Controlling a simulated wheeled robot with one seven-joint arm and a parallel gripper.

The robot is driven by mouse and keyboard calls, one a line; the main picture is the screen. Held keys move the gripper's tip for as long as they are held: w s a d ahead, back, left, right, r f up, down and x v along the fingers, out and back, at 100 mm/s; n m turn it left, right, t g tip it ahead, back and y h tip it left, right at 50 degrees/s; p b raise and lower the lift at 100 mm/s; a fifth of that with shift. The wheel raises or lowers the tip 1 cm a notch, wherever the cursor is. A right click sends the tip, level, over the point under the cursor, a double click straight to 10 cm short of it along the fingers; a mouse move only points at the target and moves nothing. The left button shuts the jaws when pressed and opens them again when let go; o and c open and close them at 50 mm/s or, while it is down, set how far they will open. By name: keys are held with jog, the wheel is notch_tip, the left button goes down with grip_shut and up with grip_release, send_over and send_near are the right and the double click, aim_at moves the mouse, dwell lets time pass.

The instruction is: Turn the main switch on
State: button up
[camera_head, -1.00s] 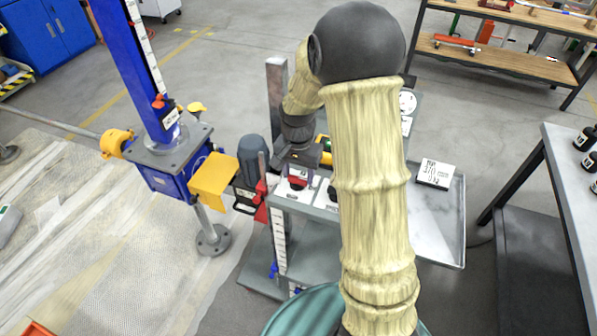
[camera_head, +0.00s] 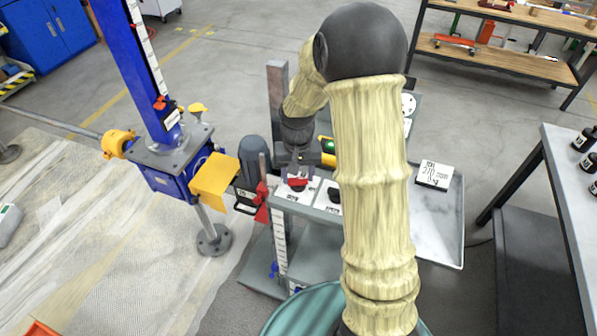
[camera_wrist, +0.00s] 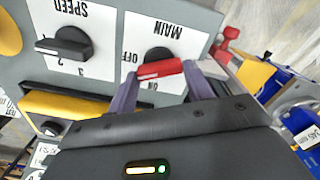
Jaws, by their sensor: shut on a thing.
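The main switch (camera_wrist: 159,69) is a red knob on a white label reading MAIN, with OFF and ON marks, in the wrist view. Its light-marked end points left in the picture, near the OFF and ON marks; I cannot tell exactly which it meets. My gripper (camera_wrist: 164,76) has its two purple-grey fingers on either end of the red knob and is shut on it. In the head view the red knob (camera_head: 297,184) shows on the panel below my wrist, and the fingertips are small there.
A black SPEED knob (camera_wrist: 64,44) sits beside the main switch. A yellow part (camera_wrist: 62,106) lies near my gripper. In the head view, a blue screw jack (camera_head: 170,165) with a yellow guard (camera_head: 213,181) stands left of the panel.

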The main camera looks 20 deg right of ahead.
aim_at(296, 179)
jog(key=n+p, duration=0.1)
jog(key=n, duration=0.2)
jog(key=n+p, duration=0.1)
jog(key=n, duration=0.2)
jog(key=shift+a+r+n, duration=0.15)
jog(key=shift+n, duration=0.15)
jog(key=n+p, duration=0.2)
jog(key=n, duration=0.4)
jog(key=shift+a, duration=0.1)
jog(key=o, duration=1)
notch_tip(296, 179, up, 17)
jog(key=shift+r+b, duration=0.1)
jog(key=shift+b, duration=0.55)
jog(key=shift+s, duration=0.15)
